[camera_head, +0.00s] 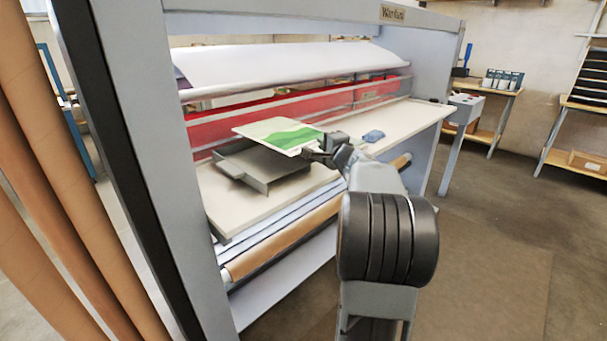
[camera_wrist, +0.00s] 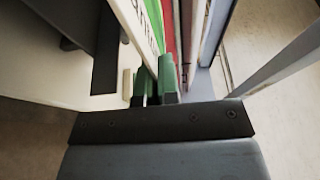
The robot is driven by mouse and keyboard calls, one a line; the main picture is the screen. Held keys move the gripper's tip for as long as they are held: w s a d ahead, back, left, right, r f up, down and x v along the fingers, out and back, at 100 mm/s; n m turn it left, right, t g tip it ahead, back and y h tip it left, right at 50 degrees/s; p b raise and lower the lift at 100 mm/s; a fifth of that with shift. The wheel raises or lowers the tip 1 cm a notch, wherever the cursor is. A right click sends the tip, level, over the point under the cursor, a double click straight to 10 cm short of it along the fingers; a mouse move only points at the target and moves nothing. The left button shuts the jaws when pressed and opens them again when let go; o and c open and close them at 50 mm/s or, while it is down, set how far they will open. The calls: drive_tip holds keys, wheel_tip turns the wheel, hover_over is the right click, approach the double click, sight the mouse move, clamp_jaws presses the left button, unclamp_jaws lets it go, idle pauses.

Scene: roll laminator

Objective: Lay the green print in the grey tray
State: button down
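The green print (camera_head: 275,135), a white sheet with green shapes, is held tilted above the grey tray. My gripper (camera_head: 318,153) is at its right near corner, with the fingers closed on its edge. In the wrist view my green fingertips (camera_wrist: 154,82) pinch the print (camera_wrist: 128,20), which shows nearly edge-on with some dark lettering. The grey tray (camera_head: 264,185) is shallow and sits on the pale table of the laminator, below and left of my gripper. The print hides part of the tray's far side. Part of the tray also shows in the wrist view (camera_wrist: 105,65).
The laminator table (camera_head: 405,125) has bare room to the right, where a small blue item (camera_head: 373,136) lies. A red panel (camera_head: 235,120) and a white roll (camera_head: 290,65) stand behind. A brown roll (camera_head: 290,235) runs below the front edge. A frame post (camera_head: 130,150) rises at left.

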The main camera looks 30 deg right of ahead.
hover_over(308, 184)
drive_tip(key=f, duration=0.5)
drive_tip(key=shift+d+f+b, duration=0.15)
drive_tip(key=shift+d+b, duration=0.1)
drive_tip(key=shift+b, duration=0.1)
drive_tip(key=f, duration=0.3)
drive_tip(key=shift+a, duration=0.4)
drive_tip(key=shift+f, duration=0.45)
drive_tip(key=shift+f+b, duration=0.15)
drive_tip(key=shift+b, duration=0.3)
drive_tip(key=c, duration=1.8)
unclamp_jaws()
drive_tip(key=o, duration=0.4)
drive_tip(key=shift+o, duration=0.2)
